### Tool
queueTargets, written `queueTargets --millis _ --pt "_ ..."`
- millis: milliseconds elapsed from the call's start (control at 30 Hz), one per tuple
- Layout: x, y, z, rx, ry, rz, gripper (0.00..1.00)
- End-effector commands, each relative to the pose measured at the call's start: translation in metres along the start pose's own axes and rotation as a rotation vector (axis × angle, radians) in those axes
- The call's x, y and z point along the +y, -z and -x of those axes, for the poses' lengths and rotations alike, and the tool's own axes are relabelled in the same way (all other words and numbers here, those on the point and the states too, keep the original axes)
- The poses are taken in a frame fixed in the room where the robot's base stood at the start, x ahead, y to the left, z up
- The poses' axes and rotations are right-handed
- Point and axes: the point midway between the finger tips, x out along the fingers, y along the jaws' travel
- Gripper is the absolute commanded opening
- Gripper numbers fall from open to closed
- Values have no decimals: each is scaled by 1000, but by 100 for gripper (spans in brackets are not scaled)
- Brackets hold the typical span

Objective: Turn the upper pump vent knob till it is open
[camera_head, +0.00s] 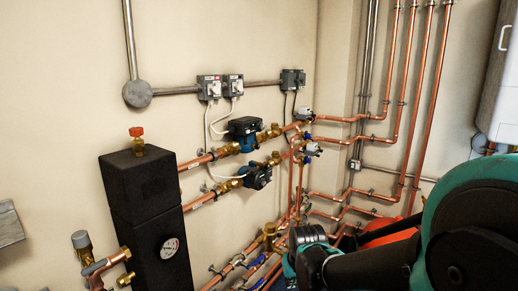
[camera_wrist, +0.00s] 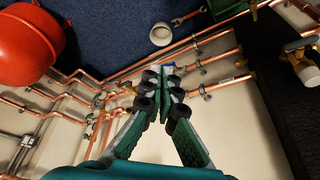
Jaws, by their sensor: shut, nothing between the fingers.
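The upper pump (camera_head: 244,128) is a dark body on the upper copper line, in the middle of the head view. Its vent knob is too small to make out there. The lower pump (camera_head: 257,176) sits just below it. In the wrist view neither pump can be told apart. My gripper (camera_wrist: 166,72) shows there with its two green fingers closed together at dark tips, nothing held. It is over the lower pipework and not at the upper pump. In the head view my arm fills the lower right, and the fingertips cannot be made out.
A black manifold block (camera_head: 145,200) with a red-topped fitting (camera_head: 137,140) stands left of the pumps. Grey electrical boxes (camera_head: 220,87) hang above. Copper pipes run right and down. A red vessel (camera_wrist: 27,45) and white cup-like part (camera_wrist: 161,34) show in the wrist view.

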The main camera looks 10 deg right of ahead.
Motion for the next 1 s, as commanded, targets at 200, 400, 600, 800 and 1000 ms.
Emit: queueTargets --millis 200,400,600,800,1000 --pt "-3 13 4 -1 31 22 21" --pt "-15 92 37 48 215 168 41" --pt "-7 202 106 254 410 378 41" --pt "27 303 195 562 478 572 41" --pt "59 357 259 785 445 687 41"
